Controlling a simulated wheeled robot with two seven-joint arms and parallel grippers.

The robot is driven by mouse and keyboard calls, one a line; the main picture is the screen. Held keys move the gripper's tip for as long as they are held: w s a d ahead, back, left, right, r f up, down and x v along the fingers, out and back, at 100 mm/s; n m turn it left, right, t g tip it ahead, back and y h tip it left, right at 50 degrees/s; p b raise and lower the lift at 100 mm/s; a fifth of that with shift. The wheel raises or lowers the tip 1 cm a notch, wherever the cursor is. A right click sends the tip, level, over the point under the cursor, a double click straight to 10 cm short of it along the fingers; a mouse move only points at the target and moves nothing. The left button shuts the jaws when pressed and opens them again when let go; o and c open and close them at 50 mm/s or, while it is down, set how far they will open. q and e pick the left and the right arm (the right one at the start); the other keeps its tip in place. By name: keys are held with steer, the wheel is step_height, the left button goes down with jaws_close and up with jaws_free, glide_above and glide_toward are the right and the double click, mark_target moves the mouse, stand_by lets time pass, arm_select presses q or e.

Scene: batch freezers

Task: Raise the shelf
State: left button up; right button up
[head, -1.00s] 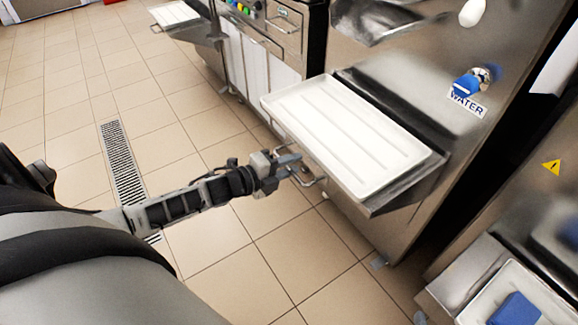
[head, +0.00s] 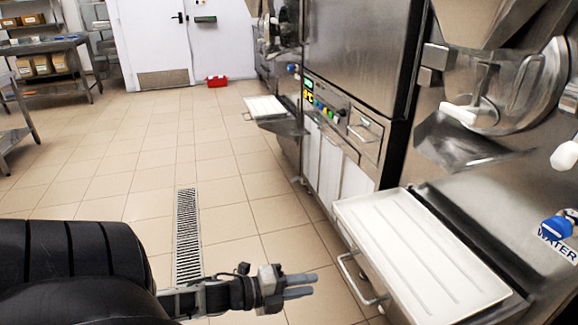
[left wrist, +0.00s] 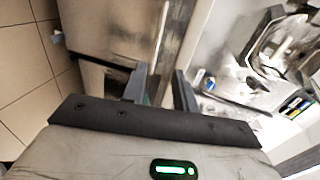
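The shelf (head: 380,284) is a metal ledge low on the front of the nearest freezer at right, with a white ribbed tray (head: 425,258) on it. It sticks out level. A bent metal handle (head: 347,271) is on its left edge. My left gripper (head: 300,285) is left of the handle, apart from it and over the floor, with its fingers pointing towards it. In the left wrist view its two fingers (left wrist: 160,90) stand apart with nothing between them. My right gripper is in neither view.
A blue tap handle (head: 556,228) marked WATER is above the shelf at right. A second freezer with a white tray (head: 266,107) stands farther back. A floor drain (head: 187,235) lies left of my left gripper. Open tiled floor spreads to the left.

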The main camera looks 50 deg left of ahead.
arm_select(q)
steer(key=shift+v, duration=1.7)
steer(key=s+d+r+n+g+y, duration=0.1)
steer(key=s+d+n+g+y, duration=0.3)
steer(key=d+n, duration=0.5)
steer(key=s+d+r+n+g+y, duration=0.2)
steer(key=s+d+n+g, duration=0.45)
steer(key=n, duration=0.45)
steer(key=w+d+f+t+h+p, duration=0.2)
steer(key=w+d+t+h, duration=0.1)
steer(key=w+d+t, duration=0.3)
steer(key=shift+w+d+t+h, duration=0.2)
steer(key=shift+w+t+h, duration=0.2)
steer(key=shift+w+t, duration=0.05)
steer(key=shift+w+d+f, duration=0.1)
